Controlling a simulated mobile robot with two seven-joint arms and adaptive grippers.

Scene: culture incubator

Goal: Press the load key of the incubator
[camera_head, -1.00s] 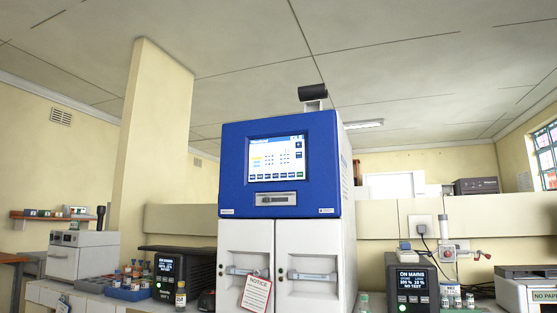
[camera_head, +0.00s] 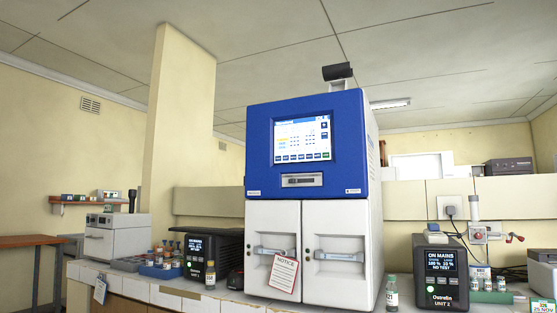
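The incubator (camera_head: 350,190) stands on the bench a little right of centre, with a blue upper part and two white doors below. Its lit touchscreen (camera_head: 302,139) shows coloured text and a row of small dark keys along the bottom, the rightmost one greenish. The key labels are too small to read. A slotted grey panel (camera_head: 302,180) sits below the screen. Both doors are shut, and a notice tag (camera_head: 283,273) hangs from the left door's handle. Neither of my grippers is in view.
On the bench left of the incubator are a black power unit (camera_head: 197,262), a blue rack of bottles (camera_head: 160,270) and a single vial (camera_head: 210,275). To the right are a small bottle (camera_head: 392,292) and another power unit (camera_head: 440,272). A wooden table (camera_head: 30,241) stands far left.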

